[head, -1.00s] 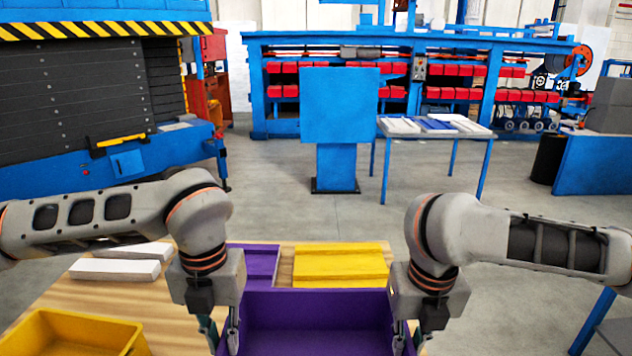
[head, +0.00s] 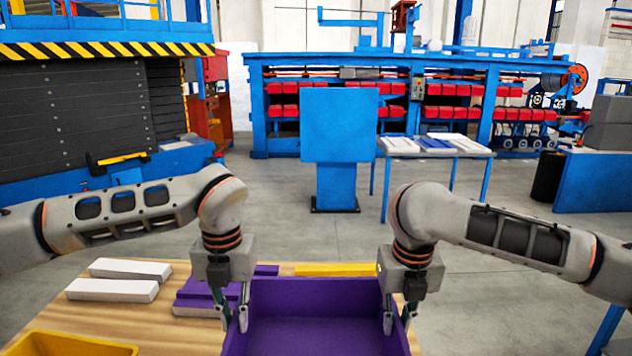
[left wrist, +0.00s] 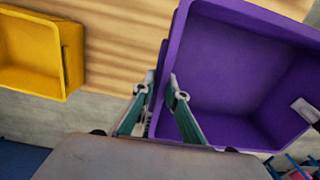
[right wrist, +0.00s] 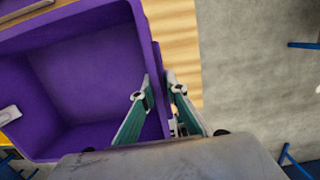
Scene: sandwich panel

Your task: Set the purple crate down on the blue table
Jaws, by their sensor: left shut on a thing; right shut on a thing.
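The purple crate (head: 315,300) is empty and hangs between my two grippers at the bottom middle of the head view, above the wooden table. My left gripper (head: 234,317) is shut on its left wall, one finger inside and one outside. My right gripper (head: 398,320) is shut on its right wall the same way. The crate also shows in the left wrist view (left wrist: 225,75) and the right wrist view (right wrist: 85,75). A table with blue legs and a pale top (head: 480,150) stands farther off, right of centre. The crate's near side is cut off in the head view.
The wooden table (head: 170,320) holds white bars (head: 112,290), purple pieces (head: 195,290), a yellow piece (head: 335,269) and a yellow bin (head: 70,345). A blue panel on a post (head: 338,125) stands ahead. Grey floor (head: 480,240) is open to the right.

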